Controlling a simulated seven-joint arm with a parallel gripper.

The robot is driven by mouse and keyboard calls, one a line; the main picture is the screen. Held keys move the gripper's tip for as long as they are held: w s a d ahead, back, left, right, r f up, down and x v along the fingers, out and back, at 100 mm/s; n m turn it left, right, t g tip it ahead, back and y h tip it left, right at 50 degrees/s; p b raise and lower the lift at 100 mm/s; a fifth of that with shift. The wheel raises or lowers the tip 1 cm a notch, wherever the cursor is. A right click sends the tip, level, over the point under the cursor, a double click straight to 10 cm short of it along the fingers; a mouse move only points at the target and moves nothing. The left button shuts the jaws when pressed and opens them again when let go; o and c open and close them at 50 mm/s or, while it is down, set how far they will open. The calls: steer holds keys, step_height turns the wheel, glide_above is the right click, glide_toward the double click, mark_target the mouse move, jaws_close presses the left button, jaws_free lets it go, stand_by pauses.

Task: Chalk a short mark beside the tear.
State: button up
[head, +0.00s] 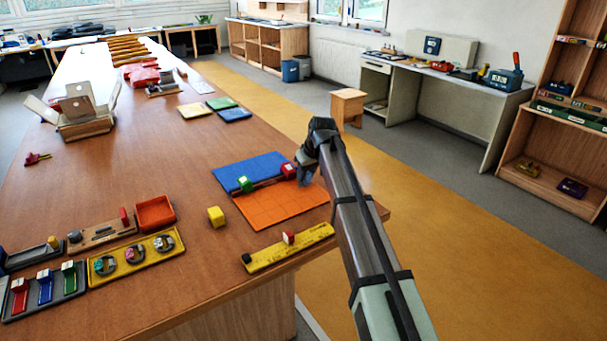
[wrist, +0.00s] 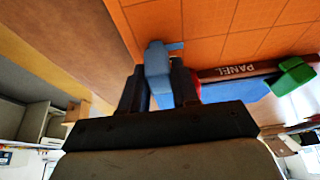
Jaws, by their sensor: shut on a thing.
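My gripper (head: 306,174) is over the right part of the gridded orange panel (head: 285,208), near the table's right edge. In the wrist view its fingers (wrist: 160,88) are shut on a small blue tool (wrist: 157,62) with a short blue tip; I cannot tell whether the tip touches the orange panel (wrist: 215,28). A dark red bar (wrist: 237,70) marked PANEL lies along the seam between orange and blue panel (head: 250,166). It carries a green clamp (head: 245,184) and a red clamp (head: 289,170). I cannot make out a tear or any chalk mark.
A yellow bar (head: 270,256) with a red and white block lies in front of the orange panel. A red tray (head: 155,212) and a yellow tray (head: 96,281) are farther left. The table's middle is clear.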

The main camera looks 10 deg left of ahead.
steer(key=shift+w+d, duration=0.3)
steer(key=shift+w, duration=0.05)
steer(key=shift+w+d, duration=0.1)
steer(key=shift+w+d, duration=0.35)
stand_by(0.4)
step_height(320, 180, up, 9)
stand_by(0.6)
steer(key=shift+w, duration=0.1)
stand_by(0.4)
